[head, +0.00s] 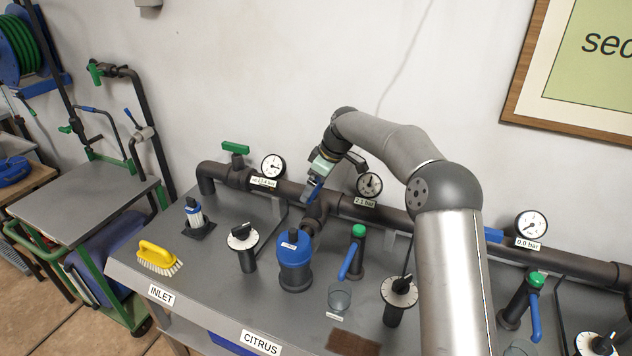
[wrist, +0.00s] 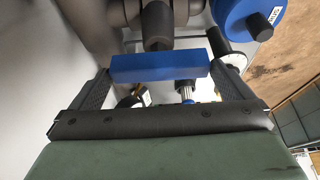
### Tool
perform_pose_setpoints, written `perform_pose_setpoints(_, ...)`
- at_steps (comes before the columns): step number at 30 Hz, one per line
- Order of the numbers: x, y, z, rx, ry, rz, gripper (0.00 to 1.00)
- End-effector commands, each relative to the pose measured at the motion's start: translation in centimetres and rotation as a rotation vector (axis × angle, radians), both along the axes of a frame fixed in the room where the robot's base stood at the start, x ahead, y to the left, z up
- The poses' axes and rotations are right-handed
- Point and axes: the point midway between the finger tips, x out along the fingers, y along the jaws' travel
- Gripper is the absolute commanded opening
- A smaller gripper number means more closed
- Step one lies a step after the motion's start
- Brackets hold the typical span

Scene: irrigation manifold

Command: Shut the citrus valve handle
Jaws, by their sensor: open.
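The citrus valve handle is a blue bar (head: 311,190) above the short branch pipe behind the blue-capped filter, over the CITRUS label (head: 262,343). The arm partly hides it in the head view. In the wrist view the blue bar (wrist: 158,67) lies crosswise at the fingertips, below the dark valve stem. My gripper (head: 316,178) is at the handle with its jaws open. In the wrist view one finger of my gripper (wrist: 160,82) is near each end of the bar. I cannot tell whether either finger touches it.
The blue-capped filter (head: 294,258) stands just in front of the branch. A dark main pipe (head: 290,188) runs along the wall with gauges, a green handle (head: 235,148) and another blue handle (head: 493,235). Dial knobs, a glass (head: 339,298) and a yellow brush (head: 158,257) stand on the bench.

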Motion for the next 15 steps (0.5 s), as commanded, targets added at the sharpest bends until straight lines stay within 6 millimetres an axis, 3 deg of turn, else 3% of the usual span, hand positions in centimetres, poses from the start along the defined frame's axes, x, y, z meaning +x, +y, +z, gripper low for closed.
perform_pose_setpoints(4, 0.00, -0.01, 0.00, 0.000, 0.000, 0.000, 1.00)
perform_pose_setpoints(7, 0.00, -0.01, 0.01, 0.000, 0.000, 0.000, 0.72)
perform_pose_setpoints(15, -0.03, 0.00, -0.01, 0.000, 0.001, -0.013, 0.72)
